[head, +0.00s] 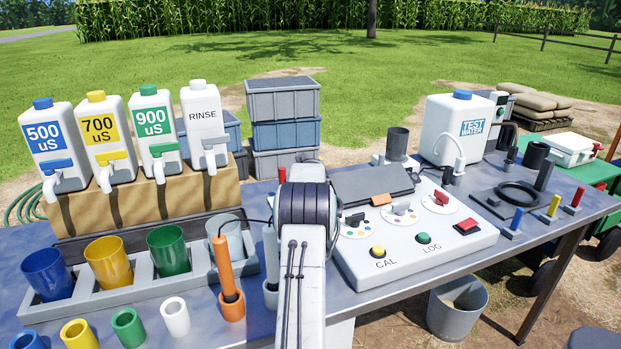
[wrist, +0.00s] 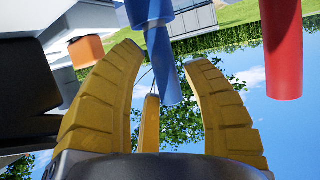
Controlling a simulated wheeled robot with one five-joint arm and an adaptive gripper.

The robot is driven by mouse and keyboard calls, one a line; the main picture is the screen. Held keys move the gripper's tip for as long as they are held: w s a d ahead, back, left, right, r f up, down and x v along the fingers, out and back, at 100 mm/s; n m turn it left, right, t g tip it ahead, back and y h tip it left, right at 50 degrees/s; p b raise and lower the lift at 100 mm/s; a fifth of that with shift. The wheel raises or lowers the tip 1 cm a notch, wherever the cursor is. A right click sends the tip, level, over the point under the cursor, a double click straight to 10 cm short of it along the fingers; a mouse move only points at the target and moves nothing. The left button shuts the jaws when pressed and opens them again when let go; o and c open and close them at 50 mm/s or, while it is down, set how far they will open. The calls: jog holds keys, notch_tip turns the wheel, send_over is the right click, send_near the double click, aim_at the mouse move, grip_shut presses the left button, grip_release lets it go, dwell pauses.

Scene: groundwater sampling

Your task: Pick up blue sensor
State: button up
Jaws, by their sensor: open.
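The blue sensor (wrist: 160,50) shows in the wrist view as a blue cylinder with a wider upper part and a narrower lower part. It comes down from the top edge into the gap between the yellow fingers of my gripper (wrist: 164,58). The fingers are spread, and clear space shows on both sides of the sensor; I cannot tell how deep it sits between them. In the head view my arm hides the gripper and, it seems, this sensor.
A red cylinder (wrist: 282,45) hangs close right of the fingers in the wrist view. An orange block (wrist: 86,50) is at left. In the head view, the control panel (head: 470,240) lies right of my arm, and an orange probe (head: 224,265) stands left.

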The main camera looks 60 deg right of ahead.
jog(key=shift+w+d+f, duration=0.2)
jog(key=shift+d, duration=0.2)
jog(key=shift+o, duration=0.2)
grip_shut()
